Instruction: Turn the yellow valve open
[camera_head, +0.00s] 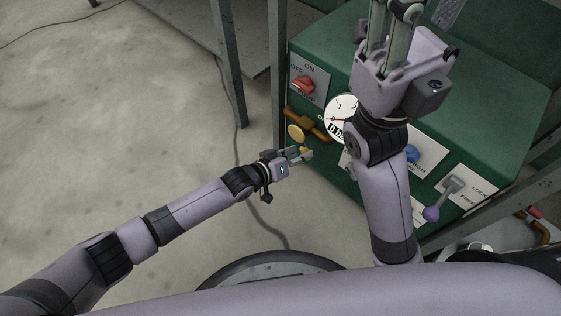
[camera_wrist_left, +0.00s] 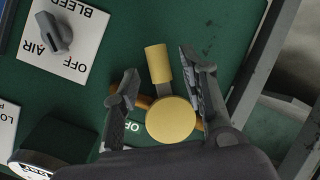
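The yellow valve (camera_head: 296,133) is on the front of the green cabinet, by a brown pipe. In the left wrist view it shows as a round yellow disc (camera_wrist_left: 170,121) with a short yellow handle bar (camera_wrist_left: 158,64) pointing up. My left gripper (camera_head: 302,154) is at the valve. In the left wrist view its two fingers (camera_wrist_left: 160,78) stand apart on either side of the handle, with gaps visible on both sides. My right gripper (camera_head: 392,22) is raised over the cabinet, and its fingertips are cut off by the top edge.
The green cabinet (camera_head: 490,75) carries a red ON/OFF switch (camera_head: 303,84), a white gauge (camera_head: 338,112), a blue knob (camera_head: 411,154) and a purple-tipped lever (camera_head: 432,213). Grey metal posts (camera_head: 229,70) stand left of it. The concrete floor (camera_head: 130,110) at left is mostly clear.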

